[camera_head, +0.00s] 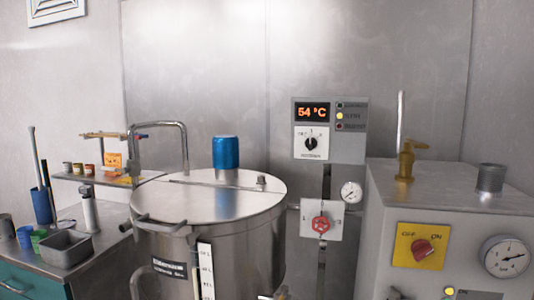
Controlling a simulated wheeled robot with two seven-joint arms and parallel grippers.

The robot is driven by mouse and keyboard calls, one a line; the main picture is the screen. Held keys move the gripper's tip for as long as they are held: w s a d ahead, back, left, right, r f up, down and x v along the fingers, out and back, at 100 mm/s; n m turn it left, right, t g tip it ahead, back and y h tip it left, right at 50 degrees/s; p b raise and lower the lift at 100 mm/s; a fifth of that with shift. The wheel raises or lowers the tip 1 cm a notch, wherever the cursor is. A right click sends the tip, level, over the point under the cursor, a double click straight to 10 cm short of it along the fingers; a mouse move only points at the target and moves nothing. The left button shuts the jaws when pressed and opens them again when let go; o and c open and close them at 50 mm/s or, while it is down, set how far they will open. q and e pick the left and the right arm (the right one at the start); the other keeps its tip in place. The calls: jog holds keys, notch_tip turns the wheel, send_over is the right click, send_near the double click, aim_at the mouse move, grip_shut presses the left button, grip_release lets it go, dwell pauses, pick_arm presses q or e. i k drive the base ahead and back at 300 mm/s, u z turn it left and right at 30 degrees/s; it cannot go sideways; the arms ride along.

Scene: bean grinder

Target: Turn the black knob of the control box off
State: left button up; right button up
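The control box (352,146) is a grey panel on the back wall, right of centre. Its display reads 54 °C in orange. The black knob (310,143) sits on a white plate below the display, with its pointer roughly upright. Of the small lamps beside the display, the middle one glows yellow. I cannot clearly make out either gripper, and nothing touches the knob. A small pale shape shows at the bottom edge, too cut off to identify.
A large steel kettle (215,205) with a blue cap (226,152) stands left of the box. A red valve knob (320,223) and a gauge (351,192) sit below it. A grey machine (440,205) with a red switch (423,249) stands at right. A cluttered bench (95,245) is at left.

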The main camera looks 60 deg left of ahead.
aim_at(312, 142)
jog(key=k, duration=1.15)
jog(key=u, duration=1.35)
jog(key=i, duration=0.85)
